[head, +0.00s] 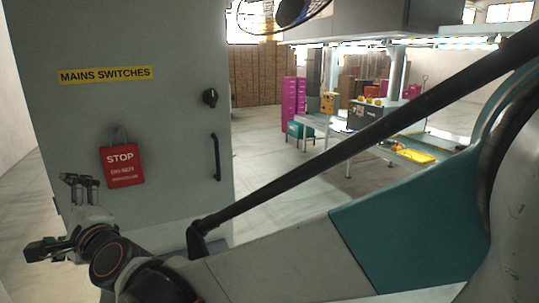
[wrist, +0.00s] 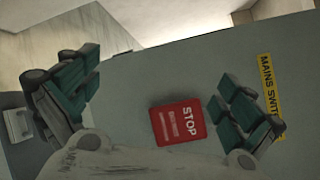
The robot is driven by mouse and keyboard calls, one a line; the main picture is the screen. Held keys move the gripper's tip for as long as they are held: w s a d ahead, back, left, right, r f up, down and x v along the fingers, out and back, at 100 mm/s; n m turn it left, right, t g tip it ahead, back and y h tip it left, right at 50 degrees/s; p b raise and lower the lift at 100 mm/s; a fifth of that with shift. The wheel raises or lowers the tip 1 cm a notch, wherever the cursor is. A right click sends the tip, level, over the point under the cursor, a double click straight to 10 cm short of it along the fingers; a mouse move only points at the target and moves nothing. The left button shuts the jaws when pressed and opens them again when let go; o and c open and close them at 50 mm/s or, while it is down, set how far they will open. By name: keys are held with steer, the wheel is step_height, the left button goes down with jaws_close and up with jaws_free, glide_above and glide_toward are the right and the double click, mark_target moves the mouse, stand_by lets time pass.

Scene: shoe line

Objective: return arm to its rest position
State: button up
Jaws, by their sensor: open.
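My gripper (head: 80,182) is at the lower left of the head view, in front of the grey cabinet door and just left of a red STOP tag (head: 121,165). In the wrist view my gripper (wrist: 160,95) has its two fingers wide apart with nothing between them. The red STOP tag (wrist: 178,122) shows in the gap between the fingers, beyond them on the cabinet. My arm stretches across the lower part of the head view.
The grey cabinet (head: 165,110) bears a yellow MAINS SWITCHES label (head: 105,75), a black knob (head: 210,97) and a black handle (head: 216,156). Open floor (head: 262,145) lies to its right. Farther off stand a workbench (head: 312,122) and magenta lockers (head: 293,102).

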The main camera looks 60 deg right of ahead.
steer(key=s+a+f+n+g+y+b, duration=0.1)
steer(key=s+a+f+n+g+b, duration=0.1)
steer(key=s+f+n+b, duration=0.25)
steer(key=s+a+f+n+g+y+b, duration=0.1)
steer(key=s+a+f+n+g+y, duration=0.15)
steer(key=f+n, duration=0.45)
steer(key=s+a+f+n+g+y+b, duration=0.1)
steer(key=s+a+f+n+g+b, duration=0.15)
steer(key=s+f+n, duration=0.4)
steer(key=s+d+f+n+g+h+b, duration=0.1)
steer(key=s+d+f+n+g+b, duration=0.1)
steer(key=f, duration=0.5)
steer(key=s+d+f+n+g+h+b, duration=0.2)
steer(key=s+d+f+n+b, duration=0.1)
steer(key=s+f, duration=0.3)
steer(key=shift+s+d+f+n+b, duration=0.2)
steer(key=shift+f+n+b, duration=0.25)
steer(key=shift+n, duration=0.15)
steer(key=shift+h, duration=0.25)
